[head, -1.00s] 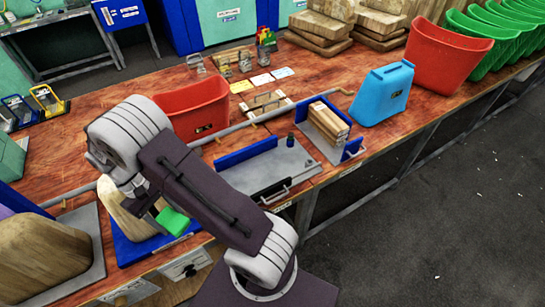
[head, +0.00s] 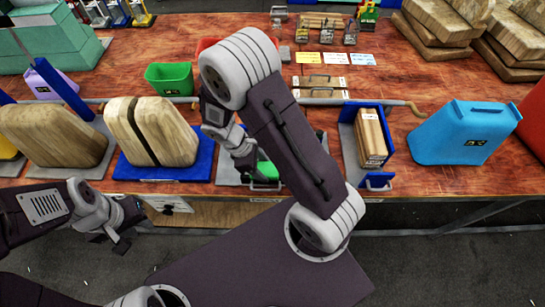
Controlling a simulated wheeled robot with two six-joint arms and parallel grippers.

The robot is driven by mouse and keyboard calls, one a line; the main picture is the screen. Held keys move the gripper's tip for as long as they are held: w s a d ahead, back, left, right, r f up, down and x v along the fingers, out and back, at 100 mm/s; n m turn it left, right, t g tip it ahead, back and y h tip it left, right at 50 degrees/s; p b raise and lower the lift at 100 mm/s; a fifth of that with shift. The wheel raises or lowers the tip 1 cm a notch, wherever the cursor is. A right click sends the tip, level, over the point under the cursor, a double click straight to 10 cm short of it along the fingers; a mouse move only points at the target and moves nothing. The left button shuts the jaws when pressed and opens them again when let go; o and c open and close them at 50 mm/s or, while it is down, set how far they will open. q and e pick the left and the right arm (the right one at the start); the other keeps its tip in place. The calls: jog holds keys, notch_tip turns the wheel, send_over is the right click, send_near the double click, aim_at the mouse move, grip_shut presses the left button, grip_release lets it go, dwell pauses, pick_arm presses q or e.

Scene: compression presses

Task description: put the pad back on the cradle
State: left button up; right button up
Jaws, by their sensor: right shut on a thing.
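My right arm crosses the middle of the head view. Its gripper (head: 256,176) is shut on a green pad (head: 268,171), low over the front of the bench. The arm and wrist hide part of the pad. A wooden piece with two light bars (head: 320,87) lies flat behind the arm and may be the cradle; I cannot tell for sure. My left gripper (head: 111,242) is empty in front of the bench edge at the lower left, its fingers apart.
A wooden block with a dark band (head: 150,130) stands on a blue base. A green bin (head: 169,78) is behind the banded block. A rail runs along the bench.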

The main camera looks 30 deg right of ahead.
jog(key=w+d+f, duration=0.2)
jog(key=w, duration=0.1)
jog(key=w+d+f+p, duration=0.1)
jog(key=w+d+f, duration=0.1)
jog(key=w, duration=0.1)
jog(key=w+d+f, duration=0.2)
jog(key=w+f, duration=0.1)
jog(key=w, duration=0.1)
jog(key=shift+d+p, duration=0.2)
jog(key=shift+p, duration=0.2)
jog(key=shift+f, duration=0.3)
notch_tip(320, 180, down, 3)
jog(key=shift+s+r+p, duration=0.1)
jog(key=shift+p, duration=0.3)
jog(key=shift+f, duration=0.35)
jog(key=shift+f, duration=0.2)
jog(key=o, duration=1.4)
jog(key=shift+r, duration=0.1)
jog(key=shift+o, duration=0.2)
